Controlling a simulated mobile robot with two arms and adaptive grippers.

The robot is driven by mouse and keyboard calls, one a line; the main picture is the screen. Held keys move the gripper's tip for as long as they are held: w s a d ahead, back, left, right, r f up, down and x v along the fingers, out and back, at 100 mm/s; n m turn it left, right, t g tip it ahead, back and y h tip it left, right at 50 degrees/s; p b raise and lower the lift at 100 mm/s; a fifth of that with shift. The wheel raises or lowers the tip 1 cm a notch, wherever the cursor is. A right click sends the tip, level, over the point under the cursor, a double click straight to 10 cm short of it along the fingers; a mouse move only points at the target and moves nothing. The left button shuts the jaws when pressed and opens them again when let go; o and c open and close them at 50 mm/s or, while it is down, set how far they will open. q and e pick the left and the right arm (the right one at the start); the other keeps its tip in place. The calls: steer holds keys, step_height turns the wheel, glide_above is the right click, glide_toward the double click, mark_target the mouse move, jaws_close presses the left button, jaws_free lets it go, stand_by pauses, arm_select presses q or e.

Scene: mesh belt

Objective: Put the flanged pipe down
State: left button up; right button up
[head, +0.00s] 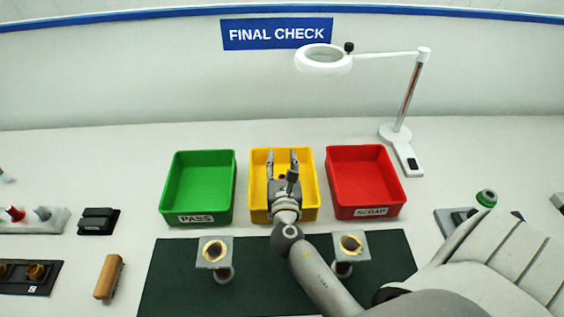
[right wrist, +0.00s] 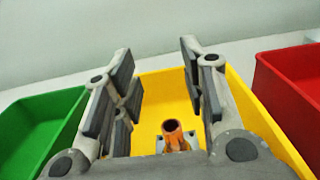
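A flanged pipe with a copper-coloured tube (right wrist: 174,134) and a grey flange is in the yellow tray in the right wrist view, between and beyond my fingers. In the head view my gripper mostly hides it. My right gripper (head: 283,156) is over the yellow tray (head: 310,211), its two fingers spread apart. In the right wrist view the open fingers (right wrist: 158,75) show clear gaps to the pipe. Two more flanged pipes, left (head: 214,252) and right (head: 350,246), stand on the dark green mat (head: 270,262). My left gripper is not in view.
A green PASS tray (head: 197,218) stands left of the yellow tray and a red SCRAP tray (head: 365,210) stands right. A white magnifier lamp (head: 400,130) rises behind the red tray. A wooden-handled brush (head: 108,277) lies left of the mat.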

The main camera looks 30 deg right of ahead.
steer(key=shift+f+g+p, duration=0.1)
steer(key=shift+g+p, duration=0.2)
steer(key=shift+p, duration=0.05)
steer(key=b+v, duration=0.3)
steer(key=v, duration=0.7)
steer(key=shift+s+a, duration=0.1)
steer(key=shift+s, duration=0.2)
steer(key=shift+s+a+b, duration=0.3)
steer(key=shift+s, duration=0.25)
